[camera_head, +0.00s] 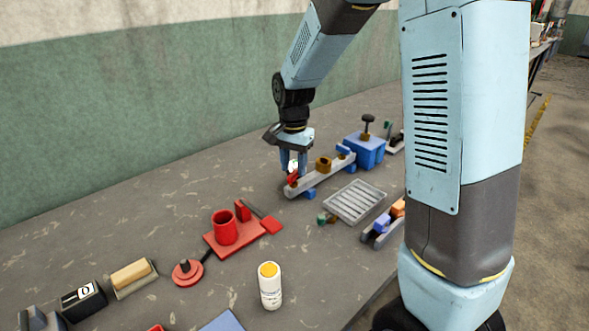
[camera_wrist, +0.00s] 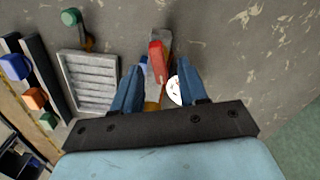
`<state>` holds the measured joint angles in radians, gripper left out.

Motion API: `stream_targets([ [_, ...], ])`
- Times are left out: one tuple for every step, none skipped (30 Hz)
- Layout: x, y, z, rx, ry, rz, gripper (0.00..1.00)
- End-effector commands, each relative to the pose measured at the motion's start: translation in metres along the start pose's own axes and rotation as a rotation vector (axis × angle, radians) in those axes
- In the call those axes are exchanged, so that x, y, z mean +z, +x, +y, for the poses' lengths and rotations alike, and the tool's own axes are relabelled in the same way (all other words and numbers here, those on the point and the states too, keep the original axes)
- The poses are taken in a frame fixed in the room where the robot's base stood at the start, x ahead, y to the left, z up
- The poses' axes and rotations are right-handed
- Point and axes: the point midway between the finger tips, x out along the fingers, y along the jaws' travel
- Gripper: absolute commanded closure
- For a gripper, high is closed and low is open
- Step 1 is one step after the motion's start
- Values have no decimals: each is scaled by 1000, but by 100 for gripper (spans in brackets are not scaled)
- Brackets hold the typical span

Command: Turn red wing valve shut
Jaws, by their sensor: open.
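The red wing valve (camera_head: 293,178) sits at the near-left end of a grey bar fixture (camera_head: 307,182) on the table. In the wrist view the red wing (camera_wrist: 156,58) lies lengthwise between the finger ends. My gripper (camera_head: 293,171) points down over that end of the bar. Its two blue fingers are open, one on each side of the wing (camera_wrist: 156,76). I cannot tell whether either finger touches it. A small white round dial (camera_wrist: 174,90) shows beside the bar, close to the right finger. The wing's lower part is partly hidden in the head view.
A brass block (camera_head: 324,164) stands on the bar, with a blue box and black knob (camera_head: 365,150) behind. A slotted grey tray (camera_head: 355,201) lies to the right. A red fixture with a cup (camera_head: 224,228) and a white bottle (camera_head: 270,287) stand nearer. The table left of the bar is clear.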

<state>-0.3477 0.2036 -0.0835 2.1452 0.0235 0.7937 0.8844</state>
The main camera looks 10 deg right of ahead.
Motion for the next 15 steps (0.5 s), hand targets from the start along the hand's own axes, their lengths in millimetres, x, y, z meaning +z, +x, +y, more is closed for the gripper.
stream_targets([
  [0,6,0,1,0,-1,57],
  [0,8,0,1,0,-1,57],
  [0,11,0,2,0,-1,57],
  [0,13,1,2,0,-1,57],
  [0,14,1,2,0,-1,57],
  [0,16,0,1,0,-1,57],
  [0,16,0,1,0,0,57],
  [0,17,0,0,0,0,57],
  [0,17,0,0,0,0,57],
  [0,17,0,0,0,0,57],
  [0,17,0,0,0,0,57],
  [0,17,0,0,0,0,57],
  [0,17,0,0,0,0,57],
  [0,17,0,0,0,0,57],
  [0,17,0,0,0,0,57],
])
